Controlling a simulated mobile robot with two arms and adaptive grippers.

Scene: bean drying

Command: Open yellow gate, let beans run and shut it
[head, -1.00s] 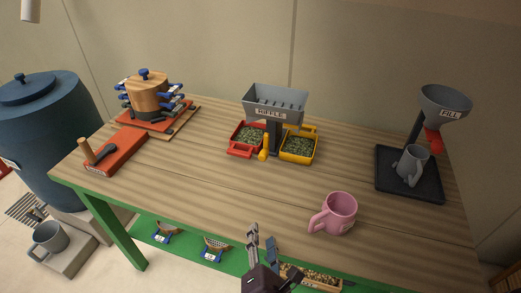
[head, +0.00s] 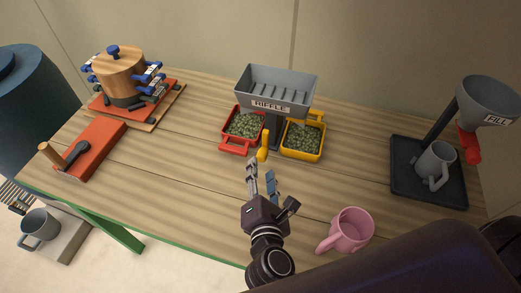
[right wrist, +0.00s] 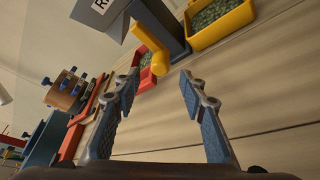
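The yellow gate (head: 263,146) is a short upright yellow handle at the front of the grey riffle box (head: 276,92), between its red and yellow trays. Green beans lie in the red tray (head: 232,146) and the yellow tray (head: 303,155). My left gripper is out of view.
A pink mug (head: 350,230) stands right of my right gripper. A grey jug (head: 435,165) stands on a black stand under the FILL funnel (head: 488,98). A wooden pot (head: 118,75) and a red board (head: 92,148) are at the left. The wooden middle-left tabletop is clear.

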